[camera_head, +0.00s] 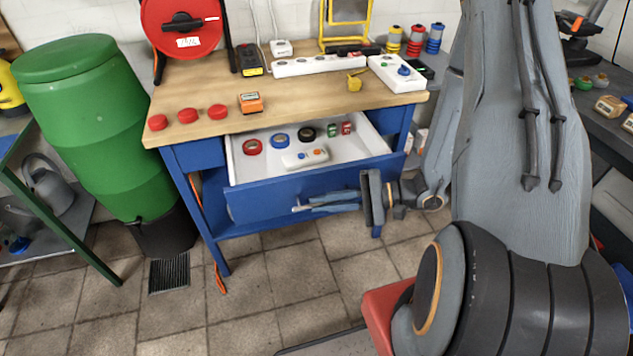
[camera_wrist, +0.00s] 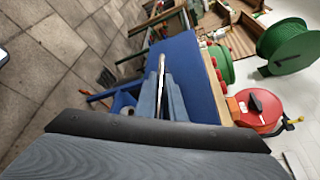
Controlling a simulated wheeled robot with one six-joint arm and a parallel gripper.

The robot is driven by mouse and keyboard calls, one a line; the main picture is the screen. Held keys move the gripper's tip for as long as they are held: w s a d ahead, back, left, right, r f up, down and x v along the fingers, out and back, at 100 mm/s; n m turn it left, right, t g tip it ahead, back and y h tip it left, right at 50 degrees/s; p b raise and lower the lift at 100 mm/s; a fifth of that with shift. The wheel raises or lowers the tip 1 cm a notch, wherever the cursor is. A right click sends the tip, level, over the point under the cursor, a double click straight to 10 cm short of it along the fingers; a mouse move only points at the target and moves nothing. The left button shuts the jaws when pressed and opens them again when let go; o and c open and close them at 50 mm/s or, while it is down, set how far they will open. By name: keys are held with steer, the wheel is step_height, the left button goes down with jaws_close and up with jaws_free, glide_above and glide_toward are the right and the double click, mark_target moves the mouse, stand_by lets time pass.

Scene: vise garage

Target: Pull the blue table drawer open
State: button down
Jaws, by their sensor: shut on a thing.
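The blue table (camera_head: 180,160) has a wooden top. Its blue drawer (camera_head: 262,197) is pulled out, and its white inside shows below the table's front edge. My gripper (camera_head: 308,205) is at the drawer front, with its fingers shut on the silver drawer handle (camera_head: 297,209). In the wrist view the handle (camera_wrist: 161,65) runs between the fingers (camera_wrist: 161,95), beside the blue drawer front (camera_wrist: 190,75). The fingers hide most of the handle in the head view.
The drawer holds tape rolls (camera_head: 280,140), small boxes and a white device (camera_head: 304,157). A green barrel (camera_head: 95,130) stands left of the table. Red caps (camera_head: 188,116) and power strips lie on top.

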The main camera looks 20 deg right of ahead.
steer(key=shift+s, duration=1.85)
steer(key=c, duration=1.8)
jaws_free()
steer(key=shift+c, duration=0.2)
steer(key=b+v, duration=0.1)
steer(key=v, duration=0.6)
steer(key=shift+s+d, duration=0.15)
steer(key=shift+d, duration=0.2)
steer(key=shift+r, duration=0.2)
